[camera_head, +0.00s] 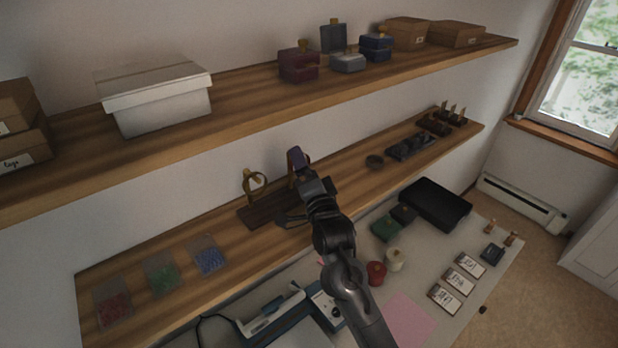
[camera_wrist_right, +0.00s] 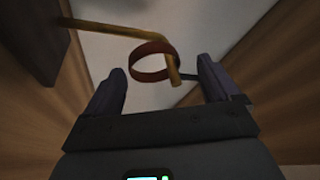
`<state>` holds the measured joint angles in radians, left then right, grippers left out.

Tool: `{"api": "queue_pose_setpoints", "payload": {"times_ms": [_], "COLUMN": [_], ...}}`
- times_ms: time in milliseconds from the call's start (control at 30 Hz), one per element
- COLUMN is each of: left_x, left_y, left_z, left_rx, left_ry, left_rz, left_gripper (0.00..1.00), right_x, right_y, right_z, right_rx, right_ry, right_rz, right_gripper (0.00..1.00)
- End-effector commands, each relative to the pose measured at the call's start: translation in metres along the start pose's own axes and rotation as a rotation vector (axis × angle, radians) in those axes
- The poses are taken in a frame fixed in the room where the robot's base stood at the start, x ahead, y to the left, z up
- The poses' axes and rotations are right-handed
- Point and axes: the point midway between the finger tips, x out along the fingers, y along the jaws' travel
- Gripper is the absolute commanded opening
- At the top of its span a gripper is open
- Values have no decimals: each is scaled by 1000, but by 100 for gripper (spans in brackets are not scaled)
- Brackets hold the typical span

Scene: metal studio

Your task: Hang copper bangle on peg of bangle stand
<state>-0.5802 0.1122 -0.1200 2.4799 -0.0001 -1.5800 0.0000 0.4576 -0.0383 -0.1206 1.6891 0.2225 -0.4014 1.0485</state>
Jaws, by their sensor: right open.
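The bangle stand has a dark base (camera_head: 262,213) on the lower wooden shelf and a golden peg that shows in the right wrist view (camera_wrist_right: 112,31) with a bent-down end. The copper bangle (camera_wrist_right: 150,77) looks reddish there and appears looped around the bent end of the peg. In the head view a ring (camera_head: 265,183) shows at the peg above the base. My right gripper (camera_head: 292,190) is open, just right of the ring. In the wrist view its two fingers (camera_wrist_right: 160,92) stand apart, with the bangle ahead between them and no visible grip. My left gripper is not in view.
An upper shelf (camera_head: 245,108) with a white box (camera_head: 158,103) overhangs the stand. A cluttered desk (camera_head: 480,240) is below.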

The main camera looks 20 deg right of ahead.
Motion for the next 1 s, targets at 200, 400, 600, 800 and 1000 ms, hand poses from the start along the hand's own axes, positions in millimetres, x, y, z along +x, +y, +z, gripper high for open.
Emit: {"api": "queue_pose_setpoints", "payload": {"times_ms": [200, 400, 600, 800, 1000], "left_x": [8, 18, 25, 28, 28], "left_y": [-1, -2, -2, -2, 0], "left_z": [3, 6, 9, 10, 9], "left_rx": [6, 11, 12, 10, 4], "left_ry": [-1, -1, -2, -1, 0], "left_rz": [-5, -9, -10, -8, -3], "left_gripper": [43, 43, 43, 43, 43], "right_x": [-23, -59, -88, -104, -106], "right_y": [3, 4, 2, 0, 0], "right_z": [2, 2, 1, 0, 0], "right_rx": [2, 2, 2, 1, 0], "right_ry": [0, -1, -1, 0, 0], "right_rz": [0, 1, 0, -1, 0], "right_gripper": [89, 89, 89, 89, 89]}}
